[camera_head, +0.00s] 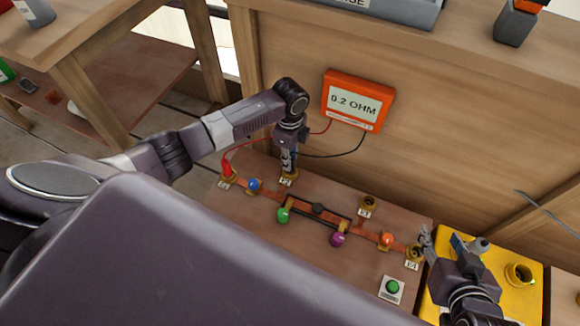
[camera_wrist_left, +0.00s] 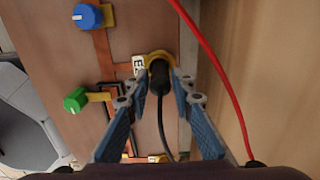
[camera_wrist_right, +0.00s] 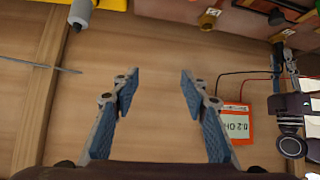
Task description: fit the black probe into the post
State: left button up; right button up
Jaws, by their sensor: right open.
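The black probe (camera_wrist_left: 160,78) is between the fingertips of my left gripper (camera_wrist_left: 159,82), which look closed on its sides. Its tip end is over or in a brass post (camera_wrist_left: 161,55); how deep I cannot tell. In the head view my left gripper (camera_head: 289,160) points down at that brass post (camera_head: 290,176), hiding most of the probe. My right gripper (camera_head: 430,246) is open and empty near the board's right end. In the right wrist view its spread fingers (camera_wrist_right: 158,82) face the wooden wall.
The orange meter (camera_head: 357,100) reads 0.2 OHM. Its red lead runs to a red probe (camera_head: 227,169) at the left post. Other brass posts stand at the back (camera_head: 369,202) and right (camera_head: 414,251). Coloured knobs and a green button (camera_head: 392,287) are on the board. A yellow tray (camera_head: 530,300) is at right.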

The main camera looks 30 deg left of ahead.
pick_arm(q)
grip_shut()
jog(key=shift+r, duration=0.15)
notch_tip(320, 180, up, 6)
jog(key=shift+p, duration=1.2)
pick_arm(e)
jog(key=s+d+f+g+h+p, duration=0.1)
jog(key=s+d+f+g, duration=0.15)
jog(key=s, duration=0.35)
jog(key=s+d+f+g+h+p, duration=0.1)
jog(key=s+d+g, duration=0.1)
jog(key=s+g, duration=0.35)
pick_arm(q)
notch_tip(320, 180, up, 14)
jog(key=p, duration=0.2)
pick_arm(e)
notch_tip(320, 180, down, 8)
jog(key=t, duration=0.1)
jog(key=shift+w+a+r, duration=0.15)
jog(key=shift+a+r, duration=0.1)
jog(key=shift+a, duration=0.15)
